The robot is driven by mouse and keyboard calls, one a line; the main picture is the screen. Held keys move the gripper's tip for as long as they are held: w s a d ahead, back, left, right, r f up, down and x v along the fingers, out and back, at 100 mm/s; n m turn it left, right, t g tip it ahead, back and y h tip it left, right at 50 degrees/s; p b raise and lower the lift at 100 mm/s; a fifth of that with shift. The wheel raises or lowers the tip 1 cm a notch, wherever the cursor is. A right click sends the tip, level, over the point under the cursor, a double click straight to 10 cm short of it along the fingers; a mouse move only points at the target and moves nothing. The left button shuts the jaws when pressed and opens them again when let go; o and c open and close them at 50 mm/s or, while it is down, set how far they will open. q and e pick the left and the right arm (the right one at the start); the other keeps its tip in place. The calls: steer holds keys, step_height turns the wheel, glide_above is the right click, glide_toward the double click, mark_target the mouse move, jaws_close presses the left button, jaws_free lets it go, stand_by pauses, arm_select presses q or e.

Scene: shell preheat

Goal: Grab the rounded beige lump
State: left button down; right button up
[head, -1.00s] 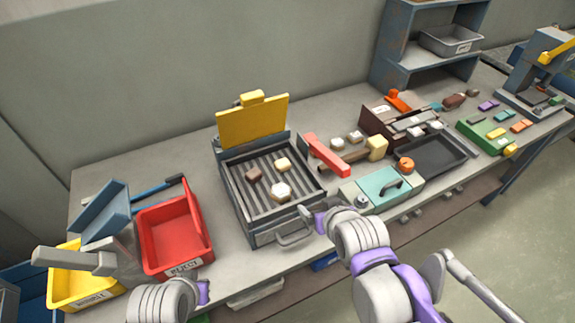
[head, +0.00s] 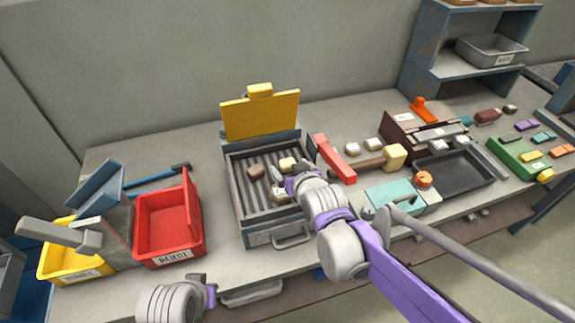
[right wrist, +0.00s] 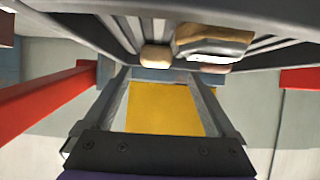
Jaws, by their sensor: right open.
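An open ribbed grill (head: 238,208) stands mid-table with several small lumps on its plate. A rounded beige lump (head: 288,163) sits toward the back right, and a faceted pale lump (head: 279,195) lies nearer the front, partly covered by my right gripper. A brown lump (head: 256,172) is at the left. My right gripper (head: 277,184) is open over the plate, beside the pale lump. In the right wrist view, the rounded lump (right wrist: 155,57) shows just past the open fingers (right wrist: 160,76). My left gripper (head: 210,291) is low at the front; its fingers are unclear.
The grill's yellow raised lid (head: 260,117) stands behind the plate. A red lever (head: 335,158) is close at its right, and a front handle (head: 291,240) sticks out. A red reject bin (head: 167,226) stands at the left. A teal-topped box (head: 394,198) stands at the right.

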mark_target(288, 162)
steer(key=shift+d+x, duration=0.15)
steer(key=shift+x, duration=1.2)
steer(key=shift+d+x, duration=0.2)
steer(key=shift+x, duration=1.2)
jaws_close()
